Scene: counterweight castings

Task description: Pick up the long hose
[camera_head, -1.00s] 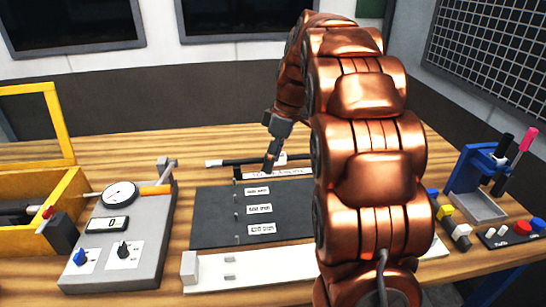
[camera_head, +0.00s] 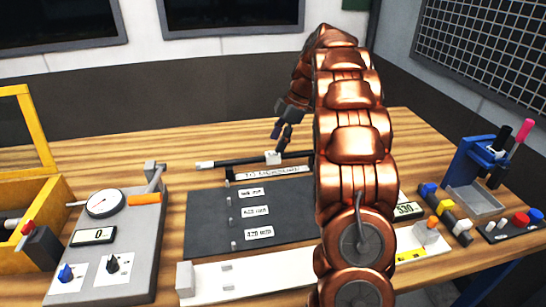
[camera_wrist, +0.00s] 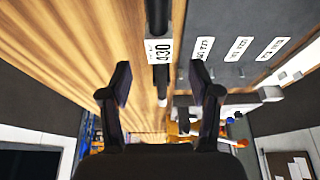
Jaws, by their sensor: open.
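The long hose (camera_head: 238,161) is a thin black tube with a pale left end. It lies along the back of the dark labelled board, and its right part is hidden behind my arm. A white tag (camera_head: 273,157) sits around it. In the wrist view the hose (camera_wrist: 158,18) runs down from the top edge, and its tag (camera_wrist: 160,51) seems to read 430. My gripper (camera_head: 281,138) is open and empty just above the hose near the tag. In the wrist view my gripper's fingers (camera_wrist: 160,80) stand apart on either side of the hose's line.
The dark board (camera_head: 205,215) carries several white labels and small pegs. A grey gauge unit (camera_head: 120,240) and a yellow-framed box (camera_head: 50,195) stand left. A blue fixture (camera_head: 468,170) and a button panel (camera_head: 515,228) are at right. The wooden table behind the hose is clear.

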